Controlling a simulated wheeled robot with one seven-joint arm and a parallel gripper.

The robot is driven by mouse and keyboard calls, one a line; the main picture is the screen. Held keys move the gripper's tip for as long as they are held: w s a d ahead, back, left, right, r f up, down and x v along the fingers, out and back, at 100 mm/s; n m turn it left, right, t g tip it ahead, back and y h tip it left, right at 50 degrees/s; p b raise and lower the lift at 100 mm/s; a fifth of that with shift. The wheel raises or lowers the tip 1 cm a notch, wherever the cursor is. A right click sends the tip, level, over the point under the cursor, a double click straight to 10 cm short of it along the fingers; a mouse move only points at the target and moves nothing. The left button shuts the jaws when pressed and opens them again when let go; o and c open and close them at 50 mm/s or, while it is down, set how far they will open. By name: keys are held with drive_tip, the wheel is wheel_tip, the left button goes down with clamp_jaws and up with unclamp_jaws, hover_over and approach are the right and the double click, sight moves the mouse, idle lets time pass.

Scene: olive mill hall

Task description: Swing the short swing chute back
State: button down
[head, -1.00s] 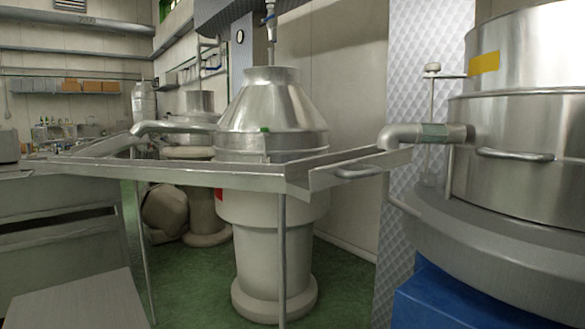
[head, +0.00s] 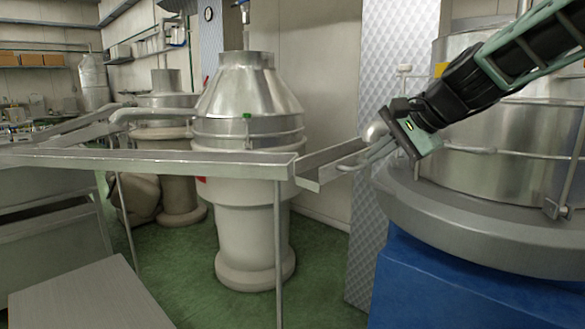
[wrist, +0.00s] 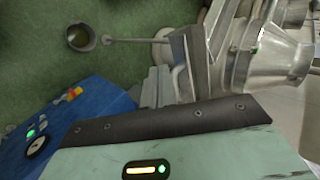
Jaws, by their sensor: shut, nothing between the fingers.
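The short swing chute (head: 325,166) is a small grey metal channel at the right end of the long trough (head: 160,162) in the head view. It slants from the trough's end up towards the bent spout (head: 376,131) of the right-hand steel machine. A bar handle is on its near side, partly hidden by my fingers. My gripper (head: 358,162) comes in from the right, its grey fingers shut and empty beside the handle; contact is unclear. In the wrist view my grey fingers (wrist: 152,88) are near the chute (wrist: 180,48).
The right-hand machine (head: 475,140) with its rail stands on a blue base (head: 430,285) close to my arm. A steel separator (head: 248,110) stands behind the trough. A thin post (head: 278,255) holds up the trough's end. Green floor (head: 325,290) is open in front.

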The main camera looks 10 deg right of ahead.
idle(0.3)
drive_tip(key=p, duration=0.1)
approach(320, 180)
wheel_tip(320, 180, down, 4)
drive_tip(key=w+p, duration=0.1)
drive_tip(key=w+a+p, duration=0.1)
drive_tip(key=shift+w+a+r, duration=0.1)
drive_tip(key=shift+w+a, duration=0.2)
drive_tip(key=shift+w, duration=0.05)
drive_tip(key=shift+w+a, duration=0.25)
drive_tip(key=shift+w, duration=0.25)
